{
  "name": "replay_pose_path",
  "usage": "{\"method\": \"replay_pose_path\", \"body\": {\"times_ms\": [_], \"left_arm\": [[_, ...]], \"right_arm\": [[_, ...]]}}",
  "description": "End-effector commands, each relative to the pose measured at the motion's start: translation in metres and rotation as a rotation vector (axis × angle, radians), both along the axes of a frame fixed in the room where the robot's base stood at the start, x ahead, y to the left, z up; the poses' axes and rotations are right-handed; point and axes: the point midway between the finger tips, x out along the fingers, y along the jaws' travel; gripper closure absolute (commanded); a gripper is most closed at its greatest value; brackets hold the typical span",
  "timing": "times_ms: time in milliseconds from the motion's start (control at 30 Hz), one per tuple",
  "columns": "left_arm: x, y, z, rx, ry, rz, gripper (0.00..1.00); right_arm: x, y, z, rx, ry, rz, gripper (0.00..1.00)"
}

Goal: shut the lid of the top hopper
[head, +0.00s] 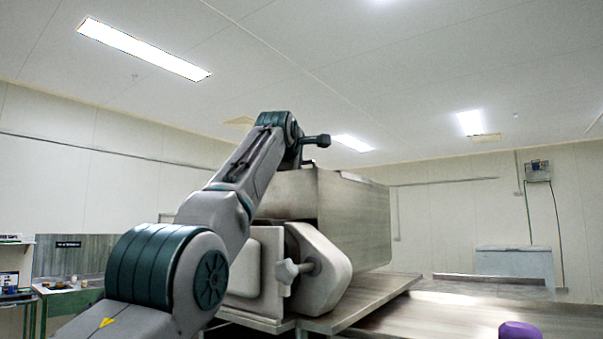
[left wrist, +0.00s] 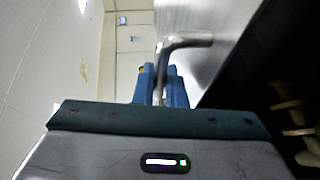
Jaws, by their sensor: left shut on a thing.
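The top hopper (head: 287,196) is a grey metal box on top of the machine. In the left wrist view, a bright metal lid panel (left wrist: 205,22) carries a bent rod handle (left wrist: 190,43). A dark opening (left wrist: 262,75) with pale, rounded parts shows beside it, so the lid looks at least partly open; its exact angle is unclear. My left gripper has blue fingers (left wrist: 160,86) shut on the handle's rod. In the head view, my left arm reaches up to the hopper's top edge and the fingertips are hidden. My right gripper is not in view.
A rounded metal housing with a star-shaped knob (head: 287,271) sits below the hopper. A flat metal table (head: 470,315) extends right, with a purple object (head: 519,330) at its front. A bench (head: 70,295) stands at the left.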

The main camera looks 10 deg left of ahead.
Motion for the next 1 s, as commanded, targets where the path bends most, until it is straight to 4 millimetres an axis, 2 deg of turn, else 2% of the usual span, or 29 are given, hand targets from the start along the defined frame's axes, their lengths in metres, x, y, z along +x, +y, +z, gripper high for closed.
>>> {"method": "replay_pose_path", "body": {"times_ms": [200,233,267,633,767,1000], "left_arm": [[0.001,-0.001,-0.001,0.0,0.004,-0.002,1.0],[0.001,-0.001,-0.001,0.0,0.004,-0.002,0.85],[0.001,-0.001,-0.002,0.0,0.004,-0.002,0.8],[-0.002,-0.001,-0.001,0.0,0.0,-0.001,0.8],[-0.012,-0.001,-0.002,0.0,-0.001,-0.001,0.8],[-0.049,-0.001,0.001,-0.001,-0.001,-0.001,0.8]], "right_arm": [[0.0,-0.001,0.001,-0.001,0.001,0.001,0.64],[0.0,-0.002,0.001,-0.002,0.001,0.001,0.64],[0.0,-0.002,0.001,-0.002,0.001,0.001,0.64],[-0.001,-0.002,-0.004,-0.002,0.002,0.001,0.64],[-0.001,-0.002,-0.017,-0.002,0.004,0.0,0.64],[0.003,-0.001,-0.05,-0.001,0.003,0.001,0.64]]}}
